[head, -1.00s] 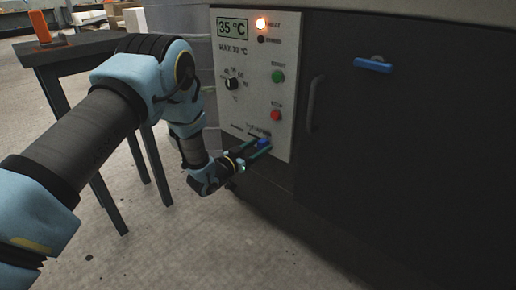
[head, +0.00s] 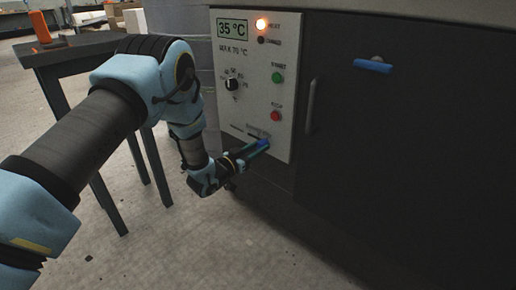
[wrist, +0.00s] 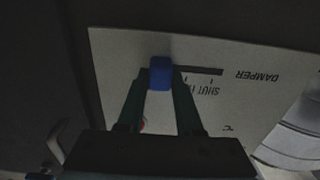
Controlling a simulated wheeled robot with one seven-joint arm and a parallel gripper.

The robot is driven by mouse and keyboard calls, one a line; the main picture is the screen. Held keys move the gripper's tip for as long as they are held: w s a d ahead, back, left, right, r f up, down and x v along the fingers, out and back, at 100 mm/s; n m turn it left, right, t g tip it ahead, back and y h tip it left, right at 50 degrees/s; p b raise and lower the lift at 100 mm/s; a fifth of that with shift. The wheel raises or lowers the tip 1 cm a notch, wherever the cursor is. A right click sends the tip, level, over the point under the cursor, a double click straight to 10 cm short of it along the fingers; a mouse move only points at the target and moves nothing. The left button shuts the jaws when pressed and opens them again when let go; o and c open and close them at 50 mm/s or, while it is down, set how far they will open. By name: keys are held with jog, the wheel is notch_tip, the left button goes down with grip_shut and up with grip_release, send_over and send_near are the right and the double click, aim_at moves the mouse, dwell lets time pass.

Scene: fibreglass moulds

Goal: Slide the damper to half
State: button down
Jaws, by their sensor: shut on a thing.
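The damper's blue slider knob (wrist: 160,73) sits in a dark slot (wrist: 205,71) at the bottom of the light control panel (head: 251,97). In the wrist view the panel appears upside down, with the words DAMPER and SHUT beside the slot. The bare slot runs to the right of the knob there, and the knob covers its left part. My gripper (wrist: 160,82) is shut on the knob, one finger on each side. In the head view the knob (head: 263,144) shows at the tips of my gripper, low on the panel.
The panel carries a 35 °C display, a lit heat lamp (head: 261,24), a dial (head: 232,84), a green button (head: 278,77) and a red button (head: 276,116). A dark door with a handle (head: 311,106) and a blue lever (head: 373,66) is to the right. A table (head: 80,49) stands left.

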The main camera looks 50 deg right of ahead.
dwell(0.8)
jog(key=w, duration=0.4)
jog(key=shift+w+d+b, duration=0.1)
jog(key=shift+b, duration=0.25)
jog(key=c, duration=0.6)
grip_release()
jog(key=shift+o, duration=0.2)
jog(key=a+p, duration=0.2)
jog(key=a, duration=0.8)
jog(key=shift+w+a, duration=0.25)
jog(key=shift+a, duration=0.15)
